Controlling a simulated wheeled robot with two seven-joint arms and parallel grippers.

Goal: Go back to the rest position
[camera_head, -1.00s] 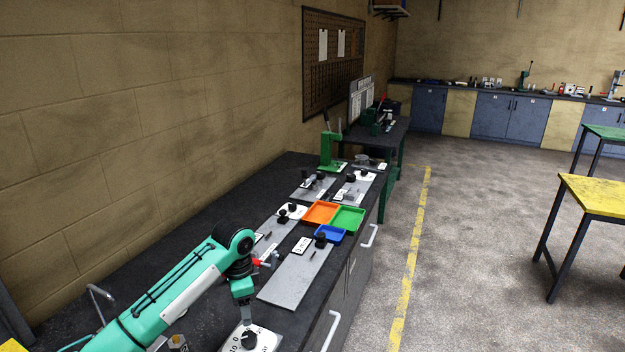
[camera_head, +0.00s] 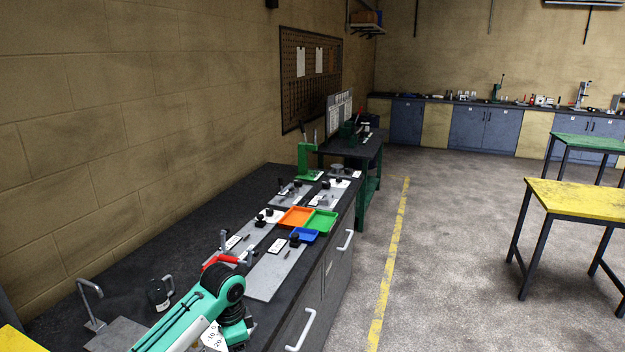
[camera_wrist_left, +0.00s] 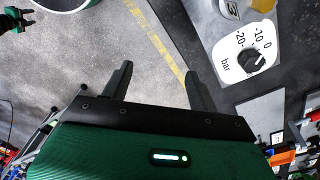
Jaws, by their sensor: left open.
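My left arm comes in from the bottom left of the head view, its dark joint (camera_head: 228,283) over the near bench. Its gripper is hidden there. In the left wrist view my left gripper (camera_wrist_left: 160,82) is open, with its two dark fingers apart and nothing between them. A white dial plate (camera_wrist_left: 245,55) marked in bar, with a black knob, lies beyond the right finger, apart from it. In the head view the arm partly covers a white plate (camera_head: 214,338) with numbers. A green and black part at the wrist view's top left may be my right gripper, too small to judge.
The dark bench (camera_head: 190,235) runs along the wall. The floor right of the bench is clear up to a yellow table (camera_head: 575,198).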

